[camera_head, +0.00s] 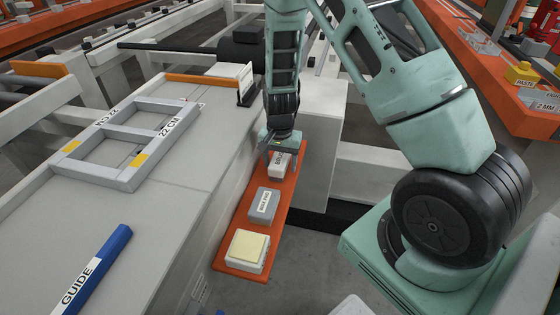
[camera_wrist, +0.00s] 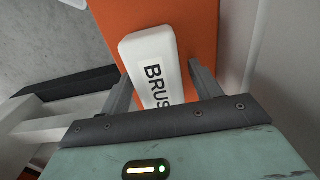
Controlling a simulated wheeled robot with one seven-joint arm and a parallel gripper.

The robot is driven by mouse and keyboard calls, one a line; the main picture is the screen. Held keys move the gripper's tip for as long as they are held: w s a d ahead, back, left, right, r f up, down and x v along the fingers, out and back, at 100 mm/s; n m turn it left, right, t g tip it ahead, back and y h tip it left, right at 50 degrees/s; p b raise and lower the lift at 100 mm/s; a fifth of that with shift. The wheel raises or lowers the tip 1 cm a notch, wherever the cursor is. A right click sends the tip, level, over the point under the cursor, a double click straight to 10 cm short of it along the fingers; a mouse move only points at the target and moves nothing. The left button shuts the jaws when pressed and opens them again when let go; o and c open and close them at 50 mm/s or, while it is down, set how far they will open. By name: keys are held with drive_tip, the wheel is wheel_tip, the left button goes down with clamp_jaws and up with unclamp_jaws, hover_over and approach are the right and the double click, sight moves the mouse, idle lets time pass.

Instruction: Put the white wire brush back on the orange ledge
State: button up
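The white wire brush (camera_head: 279,166), a block with dark lettering, lies at the far end of the orange ledge (camera_head: 228,265). My gripper (camera_head: 277,157) is directly above it, pointing down. In the wrist view the brush (camera_wrist: 150,62) lies between my two fingers (camera_wrist: 160,80), slightly turned relative to them, with orange ledge (camera_wrist: 200,25) around it. The fingers are apart, with a strip of orange between the brush and the right finger. The left finger is very close to the brush; contact there cannot be told. The brush's lower end is hidden by my gripper.
A grey lettered block (camera_head: 263,206) and a white block with a yellow top (camera_head: 247,250) stand nearer on the ledge. The grey bench (camera_head: 150,215) adjoins the ledge on the left, holding a grey frame (camera_head: 128,143) and a blue guide bar (camera_head: 92,272).

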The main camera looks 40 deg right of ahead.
sight(280, 157)
drive_tip(key=shift+r, duration=0.1)
wheel_tip(280, 157, up, 12)
drive_tip(key=p, duration=0.2)
idle(0.3)
idle(0.5)
drive_tip(key=s+a+r+n+t+p, duration=0.1)
drive_tip(key=s+a+r+n, duration=0.2)
drive_tip(key=s+r+n, duration=0.3)
drive_tip(key=s+a+r+n+t, duration=0.2)
drive_tip(key=s+a+r+n, duration=0.2)
drive_tip(key=s+r+n, duration=0.15)
drive_tip(key=s+a+r+n+g+p, duration=0.1)
drive_tip(key=s+a+r+n+p, duration=0.2)
drive_tip(key=a, duration=0.5)
drive_tip(key=s+a+r+n+g+p, duration=0.2)
drive_tip(key=s+a+r+n+p, duration=0.1)
drive_tip(key=s+a+r+p, duration=0.3)
drive_tip(key=s+a+r, duration=0.2)
drive_tip(key=s+a, duration=0.1)
drive_tip(key=s, duration=0.1)
drive_tip(key=shift+y, duration=0.3)
